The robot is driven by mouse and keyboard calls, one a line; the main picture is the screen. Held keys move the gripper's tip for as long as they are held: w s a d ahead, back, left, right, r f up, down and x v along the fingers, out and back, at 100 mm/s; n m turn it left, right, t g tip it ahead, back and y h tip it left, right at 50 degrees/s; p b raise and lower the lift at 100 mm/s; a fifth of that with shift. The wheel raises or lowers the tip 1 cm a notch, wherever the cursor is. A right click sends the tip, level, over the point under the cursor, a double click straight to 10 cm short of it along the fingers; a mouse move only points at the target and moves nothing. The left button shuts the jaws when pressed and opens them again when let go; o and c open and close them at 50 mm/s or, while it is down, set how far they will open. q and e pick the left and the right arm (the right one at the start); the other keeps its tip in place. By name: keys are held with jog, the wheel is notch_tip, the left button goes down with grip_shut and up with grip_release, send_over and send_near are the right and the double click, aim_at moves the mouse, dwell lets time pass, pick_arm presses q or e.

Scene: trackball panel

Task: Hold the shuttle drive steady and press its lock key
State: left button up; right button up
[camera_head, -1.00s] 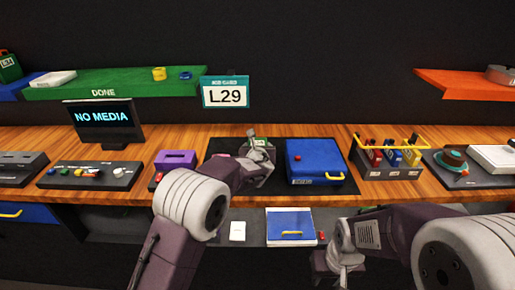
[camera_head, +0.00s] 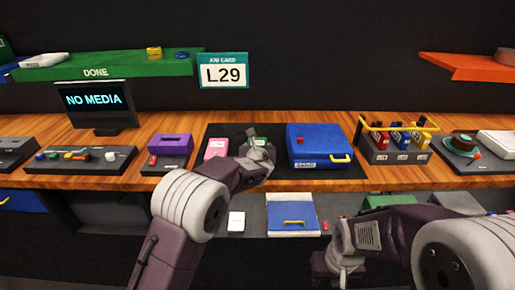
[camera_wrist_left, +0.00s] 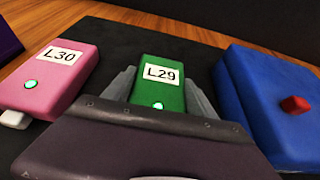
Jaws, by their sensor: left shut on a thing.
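The green block labelled L29 (camera_wrist_left: 161,84), with a lit green dot, is between my left gripper's fingers in the left wrist view. My left gripper (camera_wrist_left: 160,92) is shut on it, above the black mat. In the head view this gripper (camera_head: 258,143) largely hides the green block (camera_head: 254,140). A pink block labelled L30 (camera_wrist_left: 52,75) lies left of it, with a lit green dot and a pale plug end. I cannot tell which part is the lock key. My right gripper (camera_head: 345,268) is low in the head view, in front of the bench; its fingers are unclear.
A blue case (camera_head: 318,143) with a red button and yellow handle stands right of the green block. A rack of several coloured pieces (camera_head: 395,155) is further right. A purple box (camera_head: 170,146) and a knob panel (camera_head: 85,160) are left. A screen (camera_head: 95,100) reads NO MEDIA.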

pick_arm(q)
jog(key=shift+f+b, duration=0.3)
jog(key=shift+b, duration=0.05)
dwell(0.4)
jog(key=o, duration=1.3)
